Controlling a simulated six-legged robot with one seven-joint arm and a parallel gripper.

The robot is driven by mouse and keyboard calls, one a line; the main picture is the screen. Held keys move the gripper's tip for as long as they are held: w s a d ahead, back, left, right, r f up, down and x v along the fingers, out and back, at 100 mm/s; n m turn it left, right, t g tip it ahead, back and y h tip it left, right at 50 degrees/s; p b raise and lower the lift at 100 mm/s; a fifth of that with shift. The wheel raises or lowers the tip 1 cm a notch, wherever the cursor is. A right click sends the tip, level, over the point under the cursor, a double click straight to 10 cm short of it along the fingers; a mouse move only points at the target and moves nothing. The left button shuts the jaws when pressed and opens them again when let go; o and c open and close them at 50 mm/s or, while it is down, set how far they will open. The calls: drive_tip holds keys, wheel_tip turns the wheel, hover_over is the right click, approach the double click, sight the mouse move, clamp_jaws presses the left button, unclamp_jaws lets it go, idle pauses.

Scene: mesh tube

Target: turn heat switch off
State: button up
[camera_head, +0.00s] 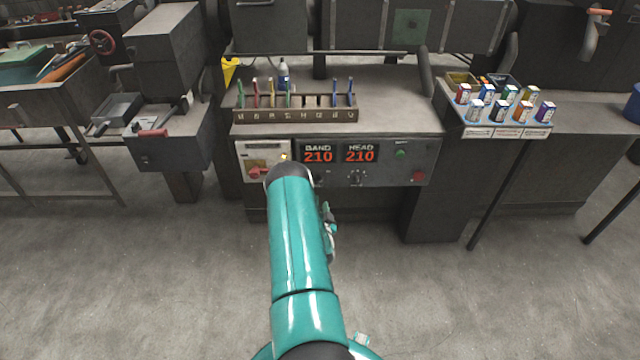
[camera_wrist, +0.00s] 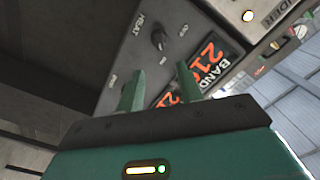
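In the wrist view a small dark rotary knob (camera_wrist: 157,40) stands on the grey control panel (camera_wrist: 195,25), beside the word HEAT. Small labels sit around it, too small to read for sure. My gripper (camera_wrist: 159,68) is open, its two green fingers apart and empty, with the knob just beyond the fingertips and between their lines. The fingers look apart from the knob. In the head view the control panel (camera_head: 390,178) is under the bench top. My teal arm reaches to its left part and hides my gripper. I cannot tell the knob's setting.
Orange BAND (camera_head: 318,156) and HEAD (camera_head: 360,156) displays read 210. A red button (camera_head: 418,177) and a green one (camera_head: 401,152) are at the panel's right. A red switch (camera_head: 256,172) is at its left. A tool rack (camera_head: 300,115) stands above. Floor in front is clear.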

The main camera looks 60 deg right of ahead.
sight(320, 182)
drive_tip(key=x, duration=1.1)
drive_tip(key=shift+w+d, duration=0.1)
drive_tip(key=shift+d, duration=0.15)
drive_tip(key=c, duration=0.6)
